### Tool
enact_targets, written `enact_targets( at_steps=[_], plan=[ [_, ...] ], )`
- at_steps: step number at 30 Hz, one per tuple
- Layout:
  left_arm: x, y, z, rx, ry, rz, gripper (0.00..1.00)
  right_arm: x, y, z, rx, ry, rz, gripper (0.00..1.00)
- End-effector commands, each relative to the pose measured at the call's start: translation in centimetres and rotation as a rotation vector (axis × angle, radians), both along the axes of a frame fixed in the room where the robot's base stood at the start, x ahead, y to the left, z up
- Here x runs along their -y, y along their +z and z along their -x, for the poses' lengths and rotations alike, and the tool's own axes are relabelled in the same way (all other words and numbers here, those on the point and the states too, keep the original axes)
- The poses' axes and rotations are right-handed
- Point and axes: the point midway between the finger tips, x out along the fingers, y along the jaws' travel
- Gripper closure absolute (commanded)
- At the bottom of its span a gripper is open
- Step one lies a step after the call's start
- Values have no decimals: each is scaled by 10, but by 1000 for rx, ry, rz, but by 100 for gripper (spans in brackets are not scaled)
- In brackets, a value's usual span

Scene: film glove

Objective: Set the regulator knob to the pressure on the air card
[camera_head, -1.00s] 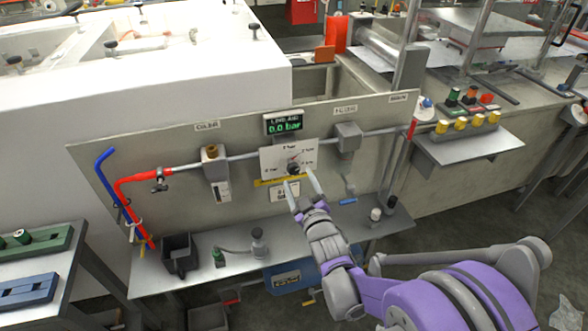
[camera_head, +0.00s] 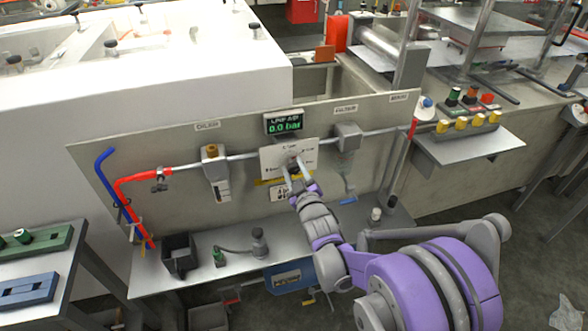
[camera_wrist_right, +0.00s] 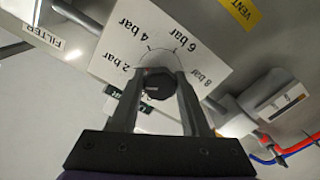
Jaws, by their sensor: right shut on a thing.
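The regulator knob (camera_wrist_right: 158,86) is a dark knob on a white dial plate (camera_wrist_right: 207,60) marked 2, 4, 6 and 8 bar. In the head view the plate (camera_head: 272,160) sits on the grey panel. My right gripper (camera_head: 292,163) has its two fingers on either side of the knob, gripping it; in the wrist view its fingertips (camera_wrist_right: 155,78) flank the knob. The knob's pointer is hard to make out. My left gripper is out of view.
A pipe (camera_head: 249,156) crosses the panel, with a filter (camera_head: 347,137) to the right and a gauge unit (camera_head: 215,165) to the left. A yellow vent label (camera_wrist_right: 240,12) shows nearby. Red and blue hoses (camera_head: 106,170) are at the panel's left. A shelf (camera_head: 240,262) lies below.

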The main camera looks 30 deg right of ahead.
Motion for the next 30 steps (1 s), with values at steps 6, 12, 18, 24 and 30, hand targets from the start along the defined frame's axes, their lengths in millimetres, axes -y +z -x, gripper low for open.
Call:
enact_targets(
  at_steps=[6,12,18,24,30],
  plan=[
    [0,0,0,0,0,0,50,0,0,0,0,0,0,100],
    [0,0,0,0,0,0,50,0,0,0,4,0,-18,100],
    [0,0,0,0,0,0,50,0,0,0,23,0,-97,100],
    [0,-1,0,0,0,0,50,0,0,0,59,0,-245,100],
    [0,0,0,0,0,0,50,0,0,0,103,0,-429,100]
  ],
)
